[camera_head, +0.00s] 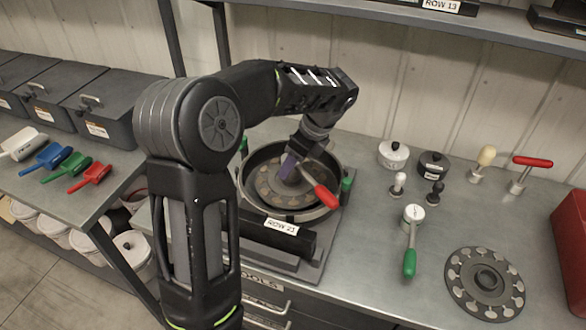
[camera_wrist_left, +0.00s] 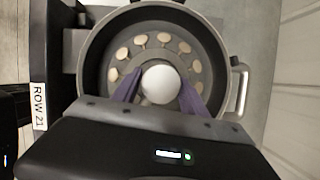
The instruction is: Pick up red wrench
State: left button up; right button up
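The red wrench (camera_head: 326,196) is in the head view, its red handle slanting over the front right rim of the round seed meter bowl (camera_head: 334,165). Its metal end runs in beside my left gripper (camera_head: 289,172), which reaches down into the bowl from above. In the left wrist view my two purple fingers (camera_wrist_left: 159,88) stand apart, on either side of a round white top (camera_wrist_left: 160,84). This may be the wrench's head, but the red handle is not visible there. Whether the fingers press on it cannot be told. My right gripper is not in view.
A green-handled wrench (camera_head: 410,250) lies on the bench to the right, near a dark seed disc (camera_head: 485,282). Several knobs and a red T-handled tool (camera_head: 530,163) stand behind. Coloured scoops (camera_head: 92,176) lie on the left table. A shelf (camera_head: 440,22) runs above the back.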

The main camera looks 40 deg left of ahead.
pick_arm(q)
grip_shut()
dwell(0.3)
dwell(0.3)
